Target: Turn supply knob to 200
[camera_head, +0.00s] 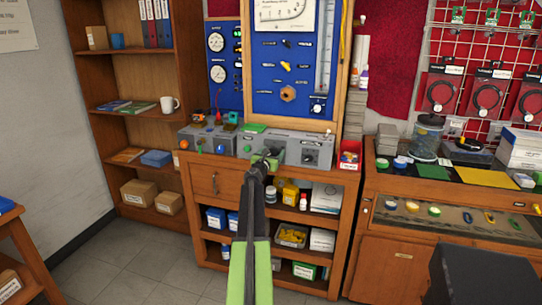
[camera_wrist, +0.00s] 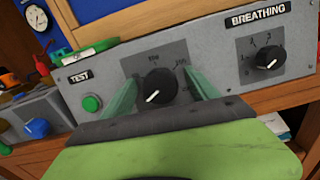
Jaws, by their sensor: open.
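In the wrist view a grey control panel (camera_wrist: 210,62) fills the middle. Its black supply-type knob (camera_wrist: 159,86) has a white pointer line aimed to the lower left; the small scale marks around it are hard to read. My gripper (camera_wrist: 160,92) is open, with one green finger on each side of this knob; I cannot tell whether they touch it. In the head view my gripper (camera_head: 266,160) reaches the front of the grey bench unit (camera_head: 312,152), and my arm hides the knob there.
A green button (camera_wrist: 91,103) labelled TEST is left of the knob. A second black knob (camera_wrist: 267,54) under a BREATHING label is to the right. A green object (camera_wrist: 92,52) lies on the panel's top edge. A blue knob (camera_wrist: 37,128) is at the far left.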

